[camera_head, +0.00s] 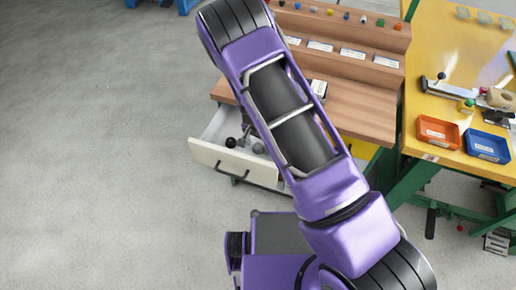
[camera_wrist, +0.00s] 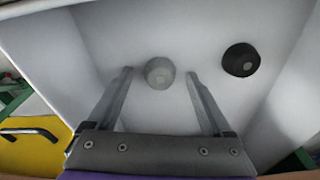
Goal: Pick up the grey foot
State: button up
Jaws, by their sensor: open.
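The grey foot (camera_wrist: 160,72) is a small round piece on the white floor of an open drawer (camera_wrist: 120,30). My gripper (camera_wrist: 159,75) is open, and in the wrist view the foot shows between its two fingertips with gaps on both sides. I cannot tell how far the fingers are above the drawer floor. A black foot (camera_wrist: 240,60) lies to the right, outside the right finger. In the head view the open drawer (camera_head: 235,166) shows, and the grey foot (camera_head: 258,148) appears beside my arm; my gripper is mostly hidden there.
Drawer walls surround the feet closely. A wooden bench (camera_head: 365,105) with a stepped rack stands above the drawer. At right, a yellow table (camera_head: 440,60) holds an orange bin (camera_head: 437,132) and a blue bin (camera_head: 486,147). The floor at left is clear.

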grip_shut()
dwell(0.4)
jog(key=shift+r, duration=0.1)
